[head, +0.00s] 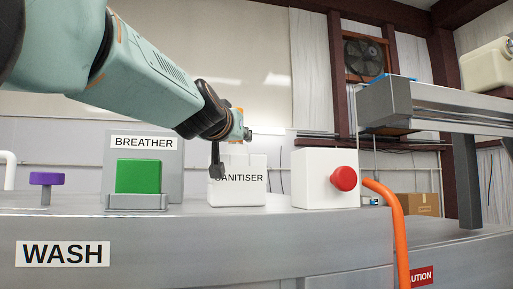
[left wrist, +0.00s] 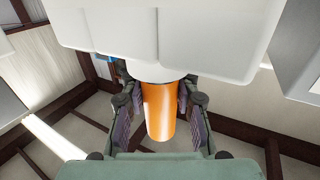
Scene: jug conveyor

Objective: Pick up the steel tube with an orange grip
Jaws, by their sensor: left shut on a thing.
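My left gripper (head: 226,150) reaches in from the upper left of the head view, in front of and above the white box marked SANITISER (head: 238,192). In the left wrist view my left gripper (left wrist: 160,102) has a finger on each side of an orange cylindrical grip (left wrist: 158,112) and is shut on it. The upper end of the grip meets a white body. I cannot make out the steel tube in either view. In the head view the gripper mostly hides the grip. My right gripper is not in view.
A grey bench marked WASH (head: 190,245) carries a purple knob (head: 47,179), a green block (head: 138,176) before the BREATHER panel (head: 170,142), and a white box with a red button (head: 343,178).

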